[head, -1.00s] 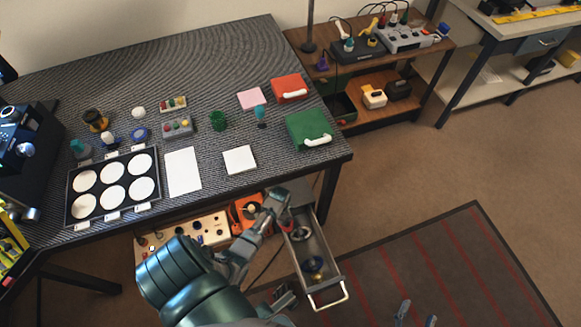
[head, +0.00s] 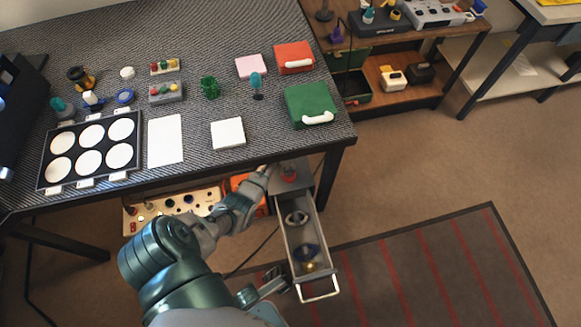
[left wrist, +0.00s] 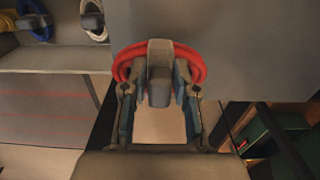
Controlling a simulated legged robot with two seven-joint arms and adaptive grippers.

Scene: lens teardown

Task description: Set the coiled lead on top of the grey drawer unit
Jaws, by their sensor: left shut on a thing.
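The coiled lead is a red loop (left wrist: 196,62).
The open drawer (head: 325,262) holds other coils, including a white one (head: 297,218) and a blue one (head: 306,252). The dark table (head: 270,135) overhangs close behind, with a green case (head: 309,103) near its corner. An orange item (head: 240,182) stands left of the unit.

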